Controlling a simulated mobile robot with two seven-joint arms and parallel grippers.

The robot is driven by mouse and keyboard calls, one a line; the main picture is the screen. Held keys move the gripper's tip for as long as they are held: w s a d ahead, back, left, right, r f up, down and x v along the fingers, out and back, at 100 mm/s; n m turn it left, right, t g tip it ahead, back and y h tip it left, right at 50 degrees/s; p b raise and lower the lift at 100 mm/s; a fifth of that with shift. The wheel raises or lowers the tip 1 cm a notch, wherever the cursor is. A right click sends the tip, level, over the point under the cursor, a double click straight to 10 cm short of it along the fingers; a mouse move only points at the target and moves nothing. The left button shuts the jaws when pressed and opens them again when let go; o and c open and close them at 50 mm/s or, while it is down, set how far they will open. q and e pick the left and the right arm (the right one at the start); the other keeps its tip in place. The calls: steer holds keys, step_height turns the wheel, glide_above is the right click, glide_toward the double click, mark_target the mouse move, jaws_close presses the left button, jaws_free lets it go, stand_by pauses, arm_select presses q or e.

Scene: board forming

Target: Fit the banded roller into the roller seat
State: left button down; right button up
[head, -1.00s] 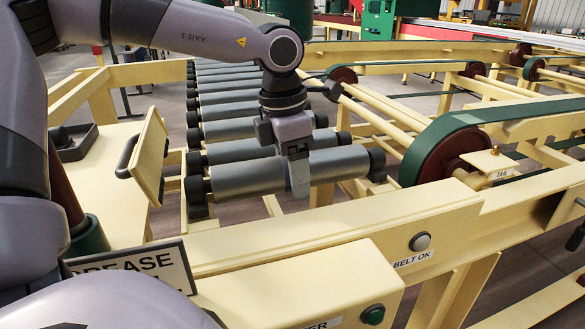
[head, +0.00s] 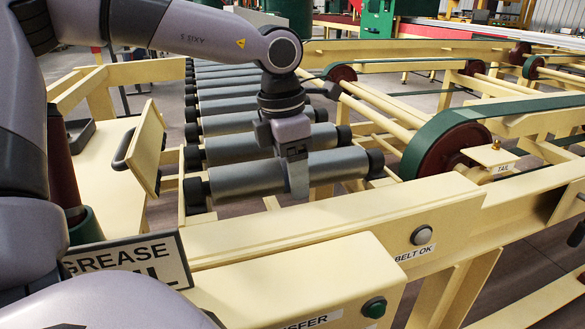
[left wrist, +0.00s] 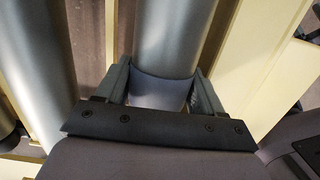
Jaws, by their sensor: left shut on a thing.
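My left gripper (head: 298,183) points down and is shut around the middle of a grey roller (head: 245,180) with dark end pieces. This is the nearest roller of the row, and it lies crosswise over the near end of the frame. In the left wrist view the roller (left wrist: 168,35) runs between the two fingers (left wrist: 160,92). My right gripper is not in view.
Several similar rollers (head: 240,149) lie behind the held one. A cream upright panel (head: 148,140) stands close to its left end. A green belt on a dark red pulley (head: 445,145) is to the right. The cream front beam (head: 330,222) runs across the near side.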

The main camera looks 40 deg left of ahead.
arm_select(q)
steer(key=shift+w+r+p, duration=0.1)
steer(key=shift+r+p, duration=0.35)
steer(key=shift+r, duration=0.6)
steer(key=shift+b, duration=0.3)
stand_by(1.1)
steer(key=shift+f+b, duration=0.8)
steer(key=shift+f, duration=0.2)
steer(key=shift+c, duration=0.3)
jaws_free()
steer(key=shift+f, duration=0.15)
steer(key=r, duration=0.5)
steer(key=s+r+p, duration=0.1)
steer(key=r, duration=0.1)
steer(key=shift+a+r, duration=0.2)
